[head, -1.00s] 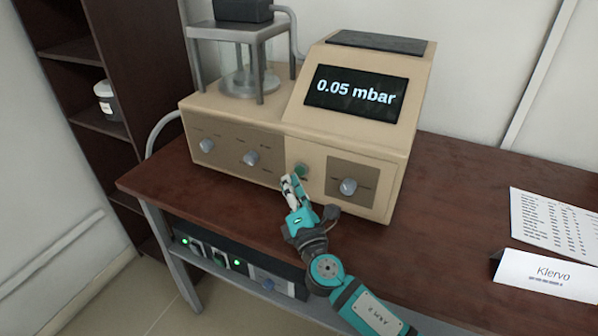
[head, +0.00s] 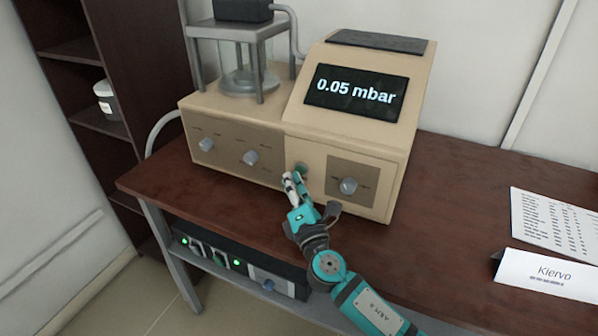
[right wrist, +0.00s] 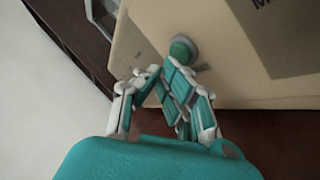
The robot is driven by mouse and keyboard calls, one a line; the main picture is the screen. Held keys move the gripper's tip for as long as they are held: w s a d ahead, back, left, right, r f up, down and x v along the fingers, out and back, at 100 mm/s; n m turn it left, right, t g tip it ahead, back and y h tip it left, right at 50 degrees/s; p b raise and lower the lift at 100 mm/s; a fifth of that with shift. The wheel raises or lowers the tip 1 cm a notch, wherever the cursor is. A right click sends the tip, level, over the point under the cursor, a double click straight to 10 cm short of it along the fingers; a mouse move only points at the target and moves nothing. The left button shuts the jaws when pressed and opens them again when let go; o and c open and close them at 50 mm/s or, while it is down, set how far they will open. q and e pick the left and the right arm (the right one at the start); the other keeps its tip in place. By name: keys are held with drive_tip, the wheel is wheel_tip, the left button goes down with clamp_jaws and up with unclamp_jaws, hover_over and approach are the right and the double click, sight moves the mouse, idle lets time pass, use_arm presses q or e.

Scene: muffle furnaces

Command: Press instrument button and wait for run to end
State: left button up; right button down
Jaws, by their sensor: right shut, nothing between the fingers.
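The beige instrument (head: 240,168) stands on the brown table; its dark screen (head: 356,94) reads "0.05 mbar". The round green button (head: 301,168) is on its front panel, left of the right-hand knob. It also shows in the right wrist view (right wrist: 183,51). My right gripper (head: 291,178) is shut and empty, its fingertips just below and in front of the button. In the right wrist view the fingertips (right wrist: 165,70) lie close beside the button; I cannot tell whether they touch it. My left gripper is not in view.
Grey knobs (head: 250,158) sit on the panel near the button. A black unit with green lights (head: 240,265) is on the shelf below.

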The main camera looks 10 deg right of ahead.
drive_tip(key=shift+w+d, duration=0.3)
drive_tip(key=shift+w, duration=0.1)
idle(0.7)
drive_tip(key=shift+s, duration=0.1)
drive_tip(key=shift+s+a, duration=0.5)
drive_tip(key=shift+s, duration=0.15)
drive_tip(key=s+a, duration=0.1)
drive_tip(key=s, duration=0.1)
drive_tip(key=s+a, duration=0.2)
idle(0.6)
idle(0.6)
